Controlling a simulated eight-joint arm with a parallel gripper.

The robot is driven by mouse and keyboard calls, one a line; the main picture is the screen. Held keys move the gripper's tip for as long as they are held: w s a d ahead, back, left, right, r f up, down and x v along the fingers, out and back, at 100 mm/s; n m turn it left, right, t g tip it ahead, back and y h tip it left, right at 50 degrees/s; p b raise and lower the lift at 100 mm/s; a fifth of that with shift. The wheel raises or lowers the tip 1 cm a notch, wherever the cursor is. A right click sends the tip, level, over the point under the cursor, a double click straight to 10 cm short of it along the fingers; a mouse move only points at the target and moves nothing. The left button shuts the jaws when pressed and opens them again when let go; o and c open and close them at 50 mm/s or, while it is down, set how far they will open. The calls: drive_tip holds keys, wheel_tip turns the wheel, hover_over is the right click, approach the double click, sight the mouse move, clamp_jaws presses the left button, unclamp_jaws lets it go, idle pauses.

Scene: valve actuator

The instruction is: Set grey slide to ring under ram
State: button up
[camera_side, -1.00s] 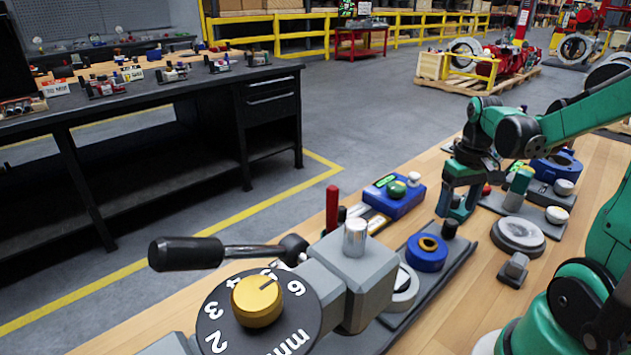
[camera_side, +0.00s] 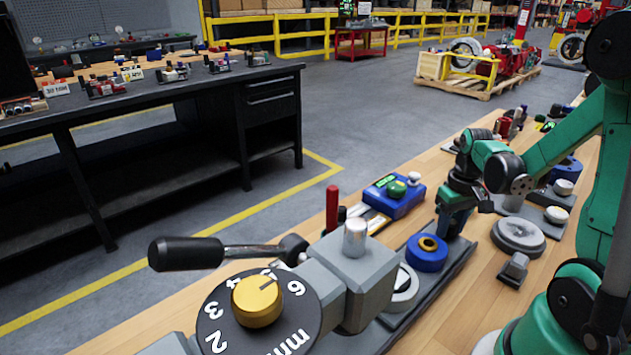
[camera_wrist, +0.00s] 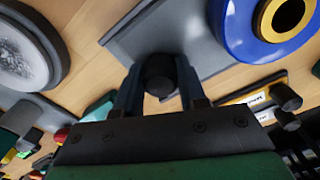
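The grey slide (camera_side: 458,258) is a long flat plate on the wood bench. It carries a blue ring (camera_side: 427,252) with a yellow and black centre, and a whitish ring (camera_side: 403,290) lies nearer the grey press block (camera_side: 370,275). A silver cylinder (camera_side: 355,238), perhaps the ram's top, stands on the block. The ram's lower end is hidden. A black knob (camera_wrist: 160,75) stands at the slide's far end. My gripper (camera_side: 452,228) is down at that end. In the wrist view its fingers (camera_wrist: 160,92) stand on both sides of the knob; I cannot tell whether they press on it.
A black lever (camera_side: 200,252) and a gold-knobbed dial (camera_side: 257,302) are at the front left. A blue box (camera_side: 394,198) and red handle (camera_side: 332,208) stand left of the slide. A round grey-white disc (camera_side: 518,236) is close on the right.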

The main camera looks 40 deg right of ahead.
clamp_jaws()
idle(1.1)
